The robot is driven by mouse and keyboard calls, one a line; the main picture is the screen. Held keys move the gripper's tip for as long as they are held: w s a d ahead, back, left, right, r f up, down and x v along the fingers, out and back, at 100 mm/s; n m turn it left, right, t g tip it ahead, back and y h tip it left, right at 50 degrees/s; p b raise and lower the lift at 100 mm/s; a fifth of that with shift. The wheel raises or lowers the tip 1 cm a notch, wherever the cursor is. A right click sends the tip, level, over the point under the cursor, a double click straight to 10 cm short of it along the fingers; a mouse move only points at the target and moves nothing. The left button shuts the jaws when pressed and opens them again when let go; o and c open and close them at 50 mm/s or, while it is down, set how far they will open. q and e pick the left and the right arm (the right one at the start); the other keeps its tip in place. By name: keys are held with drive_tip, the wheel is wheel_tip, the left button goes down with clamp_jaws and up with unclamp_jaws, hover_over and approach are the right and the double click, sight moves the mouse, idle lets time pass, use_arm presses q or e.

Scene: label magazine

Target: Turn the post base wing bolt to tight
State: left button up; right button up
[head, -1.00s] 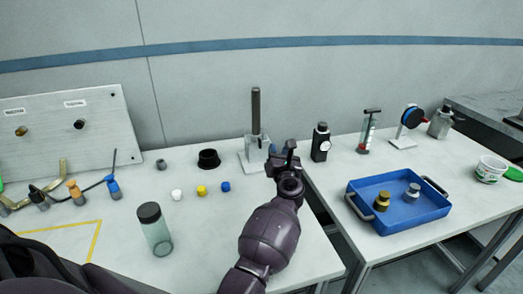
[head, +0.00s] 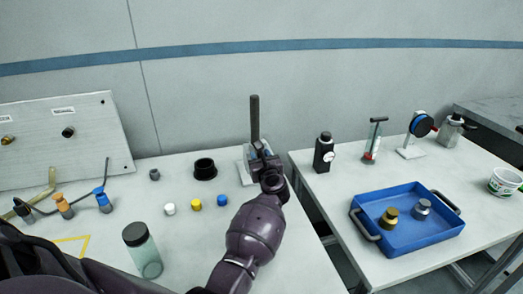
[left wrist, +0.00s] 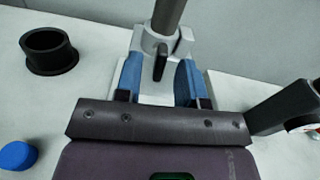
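The dark post (head: 255,118) stands upright in a pale metal base (head: 245,172) near the back of the left table. In the left wrist view the post (left wrist: 169,14) rises from the clamp block of the base (left wrist: 155,43). The dark wing bolt (left wrist: 160,62) sticks out of the block's front, its wing roughly upright. My left gripper (head: 264,160) is at the base and covers part of it. In the left wrist view its blue-padded fingers (left wrist: 160,83) are apart, one on each side of the wing bolt, with gaps showing. My right gripper is out of view.
A black ring (head: 205,169) and small white, yellow and blue caps (head: 196,205) lie left of the base. A black bottle (head: 324,153) stands to the right, across a gap between tables. A blue tray (head: 405,240) holds two knobbed pieces. A capped jar (head: 143,252) stands in front.

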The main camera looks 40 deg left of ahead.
use_arm(q)
drive_tip(key=shift+w+a, duration=0.4)
drive_tip(key=shift+a, duration=0.1)
clamp_jaws()
drive_tip(key=shift+m+p, duration=0.3)
drive_tip(key=shift+m, duration=0.2)
unclamp_jaws()
